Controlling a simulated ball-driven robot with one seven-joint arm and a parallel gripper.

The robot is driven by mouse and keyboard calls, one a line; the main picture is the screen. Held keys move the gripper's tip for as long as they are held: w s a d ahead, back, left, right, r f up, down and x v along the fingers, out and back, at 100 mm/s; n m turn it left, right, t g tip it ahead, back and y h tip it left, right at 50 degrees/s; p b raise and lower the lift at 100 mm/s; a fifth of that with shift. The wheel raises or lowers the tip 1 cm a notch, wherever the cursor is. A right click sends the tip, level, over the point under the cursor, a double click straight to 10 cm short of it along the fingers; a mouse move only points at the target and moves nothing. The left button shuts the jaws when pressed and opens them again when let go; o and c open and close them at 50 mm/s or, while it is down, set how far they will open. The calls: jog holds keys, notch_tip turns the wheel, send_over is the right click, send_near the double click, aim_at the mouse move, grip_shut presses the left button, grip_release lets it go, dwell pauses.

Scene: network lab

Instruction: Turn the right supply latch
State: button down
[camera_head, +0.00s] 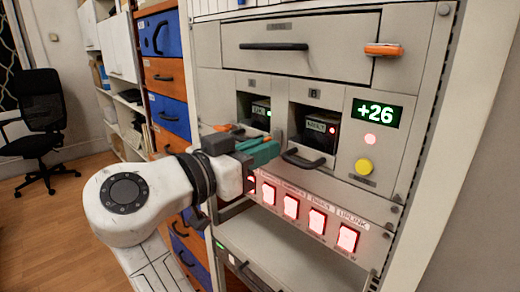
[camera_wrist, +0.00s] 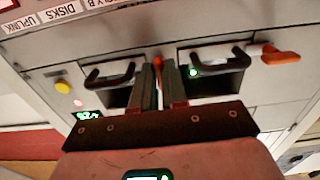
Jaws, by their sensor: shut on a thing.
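My gripper (camera_head: 262,152) has teal fingers and is up against the rack front between bays A and B. In the wrist view, which is upside down, its fingers (camera_wrist: 160,80) are close together between two black handles. They are shut on the right supply latch, which is mostly hidden; a reddish-orange strip (camera_wrist: 179,82) shows beside one finger. How far the latch is turned cannot be told. The left supply latch (camera_head: 224,128) is orange and sits left of bay A; it also shows in the wrist view (camera_wrist: 282,56).
Bay B's black handle (camera_head: 303,160) is close right of my gripper; bay A's handle (camera_wrist: 215,64) is on the other side. Bay B has a red light, bay A a green one. A display (camera_head: 376,113) reads +26 above a yellow button (camera_head: 364,167). Red-lit switches (camera_head: 291,207) lie below.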

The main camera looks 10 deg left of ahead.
jog(key=shift+f, duration=0.1)
jog(key=c, duration=1.2)
grip_release()
jog(key=shift+o, duration=0.2)
jog(key=shift+a, duration=0.1)
jog(key=v, duration=1)
jog(key=shift+s+a+b, duration=0.2)
jog(key=shift+s+b, duration=0.1)
